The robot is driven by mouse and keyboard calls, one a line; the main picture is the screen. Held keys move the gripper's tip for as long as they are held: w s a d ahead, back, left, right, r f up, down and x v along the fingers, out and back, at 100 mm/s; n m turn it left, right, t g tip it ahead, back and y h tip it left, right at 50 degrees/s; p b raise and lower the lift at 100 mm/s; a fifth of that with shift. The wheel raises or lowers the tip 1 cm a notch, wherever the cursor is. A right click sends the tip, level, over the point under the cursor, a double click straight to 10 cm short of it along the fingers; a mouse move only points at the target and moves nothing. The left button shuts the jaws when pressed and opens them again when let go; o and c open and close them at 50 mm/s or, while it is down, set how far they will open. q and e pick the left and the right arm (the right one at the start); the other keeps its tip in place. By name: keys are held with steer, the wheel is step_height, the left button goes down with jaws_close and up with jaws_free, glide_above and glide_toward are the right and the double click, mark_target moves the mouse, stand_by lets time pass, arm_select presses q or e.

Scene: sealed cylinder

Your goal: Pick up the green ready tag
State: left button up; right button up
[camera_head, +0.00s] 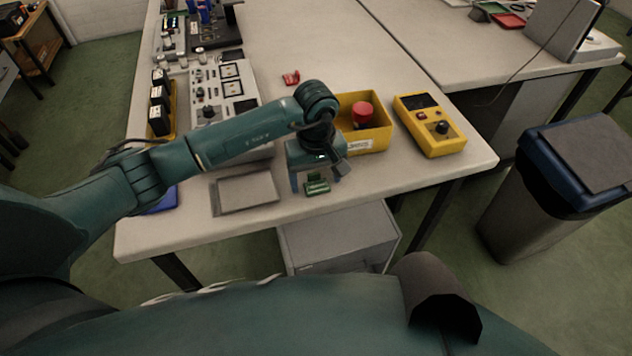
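The green ready tag (317,187) lies on the light workbench near its front edge. My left arm reaches in from the left, and my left gripper (315,180) is above the tag, pointing down. Its two fingers stand apart, one on each side of the tag. The gripper body hides part of the view behind the tag. I cannot tell whether the fingers touch it. My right gripper is not in view.
A grey tray (246,208) lies left of the tag. A yellow bin (377,139) holding a red cylindrical thing (362,112) stands behind and right. A yellow control box (429,139) is further right. A blue-rimmed waste bin (520,205) stands beside the bench.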

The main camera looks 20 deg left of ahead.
arm_select(q)
steer(key=c, duration=1)
steer(key=shift+r, duration=0.15)
